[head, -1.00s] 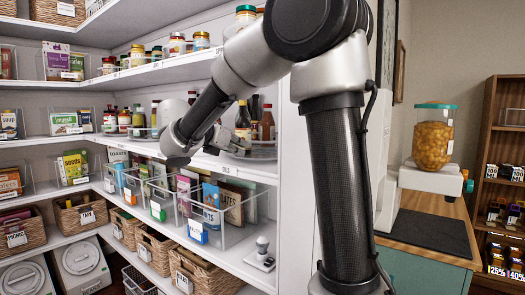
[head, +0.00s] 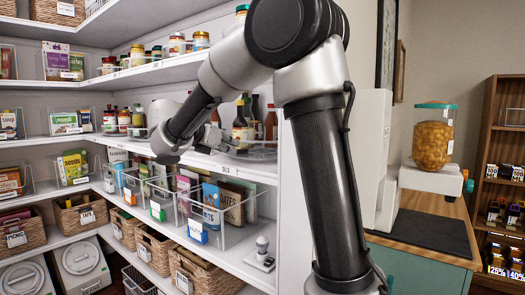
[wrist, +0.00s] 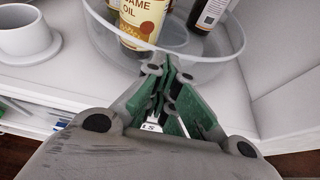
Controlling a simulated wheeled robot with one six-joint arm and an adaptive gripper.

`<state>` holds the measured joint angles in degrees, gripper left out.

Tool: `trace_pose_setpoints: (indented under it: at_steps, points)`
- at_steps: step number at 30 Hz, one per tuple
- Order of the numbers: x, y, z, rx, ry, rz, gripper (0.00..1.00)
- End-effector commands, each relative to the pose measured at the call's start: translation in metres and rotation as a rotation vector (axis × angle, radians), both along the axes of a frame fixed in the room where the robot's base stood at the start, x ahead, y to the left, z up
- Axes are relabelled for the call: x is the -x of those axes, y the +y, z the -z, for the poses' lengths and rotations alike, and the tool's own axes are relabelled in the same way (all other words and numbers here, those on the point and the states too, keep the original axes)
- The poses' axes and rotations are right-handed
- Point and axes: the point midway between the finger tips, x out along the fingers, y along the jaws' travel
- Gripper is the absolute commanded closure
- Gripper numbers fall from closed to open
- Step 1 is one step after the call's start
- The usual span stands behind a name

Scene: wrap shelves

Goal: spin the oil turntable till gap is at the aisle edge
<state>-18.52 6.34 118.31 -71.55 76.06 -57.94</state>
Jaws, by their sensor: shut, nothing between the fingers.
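The oil turntable (head: 262,155) is a clear round tray with a low rim, on the middle shelf at its right end. Several bottles stand on it. In the wrist view its clear rim (wrist: 225,52) curves across the top. A sesame oil bottle (wrist: 142,22) with an orange and cream label stands just inside the rim, left of centre. A dark bottle (wrist: 211,12) stands farther right, with bare tray between them. My gripper (wrist: 170,72) is shut and empty, its fingertips at the near side of the rim; I cannot tell if they touch it.
A white cup-like dish (wrist: 25,38) stands left of the turntable in the wrist view. A shelf wall closes the right side. Clear bins with packets (head: 210,200) fill the shelf below, and jars (head: 175,45) stand above. The shelf front edge is mostly clear.

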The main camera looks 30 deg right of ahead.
Motion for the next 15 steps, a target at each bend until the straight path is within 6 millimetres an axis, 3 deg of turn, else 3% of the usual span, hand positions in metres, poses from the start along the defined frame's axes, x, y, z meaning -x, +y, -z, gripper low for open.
trace_pose_setpoints:
  at_steps: [15]
  points:
    - [-0.0099,0.0011,0.0001,0.0,0.0,0.002,1.0]
